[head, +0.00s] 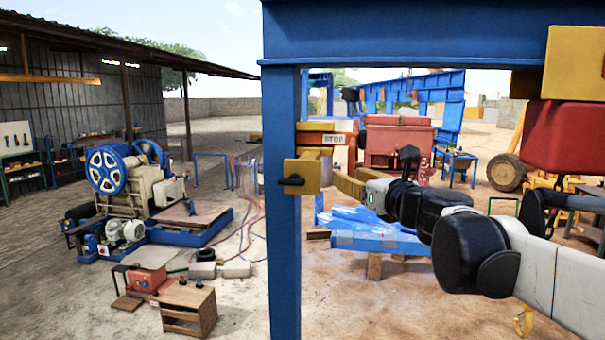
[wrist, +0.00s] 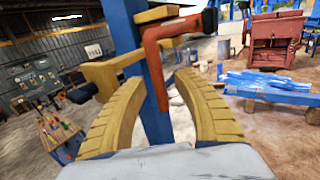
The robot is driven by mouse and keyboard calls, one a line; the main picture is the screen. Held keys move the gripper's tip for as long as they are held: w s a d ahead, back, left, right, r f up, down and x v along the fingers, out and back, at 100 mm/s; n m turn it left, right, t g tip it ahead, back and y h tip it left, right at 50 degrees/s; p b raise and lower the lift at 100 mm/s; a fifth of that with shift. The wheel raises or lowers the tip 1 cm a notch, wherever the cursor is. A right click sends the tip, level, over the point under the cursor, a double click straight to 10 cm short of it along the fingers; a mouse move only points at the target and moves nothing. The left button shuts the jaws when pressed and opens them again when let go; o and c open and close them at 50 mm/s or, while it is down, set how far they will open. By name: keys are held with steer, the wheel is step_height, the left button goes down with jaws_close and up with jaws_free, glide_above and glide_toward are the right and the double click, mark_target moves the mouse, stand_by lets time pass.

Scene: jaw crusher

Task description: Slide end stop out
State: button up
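The end stop (head: 327,139) is an orange and yellow piece with a white STOP label, on the blue post in the head view. A yellow block (head: 308,168) with a black knob (head: 291,180) sits on the post just below it. In the wrist view an orange-red bent bar (wrist: 155,75) runs across and then down in front of the blue post (wrist: 124,32). My gripper (head: 342,183) is beside the yellow block, to its right. Its ribbed yellow fingers are spread in the wrist view (wrist: 160,85), with the bar's lower end between them. I cannot tell whether they touch it.
A blue beam (head: 400,35) crosses above the post. A red box (head: 557,135) hangs at the upper right, close above my arm. A blue-wheeled machine (head: 120,180) and a wooden box (head: 188,308) stand to the left. A low blue bench (head: 375,240) lies behind my gripper.

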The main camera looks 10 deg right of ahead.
steer(key=shift+w+a, duration=0.1)
jaws_close()
steer(key=d, duration=0.1)
steer(key=s+d, duration=0.1)
steer(key=d, duration=0.3)
steer(key=shift+s+d+b, duration=0.25)
steer(key=shift+s+b, duration=0.15)
steer(key=shift+c, duration=1.1)
jaws_free()
steer(key=shift+o, duration=1.1)
steer(key=shift+s+d, duration=0.1)
steer(key=shift+d, duration=0.3)
steer(key=v, duration=1.2)
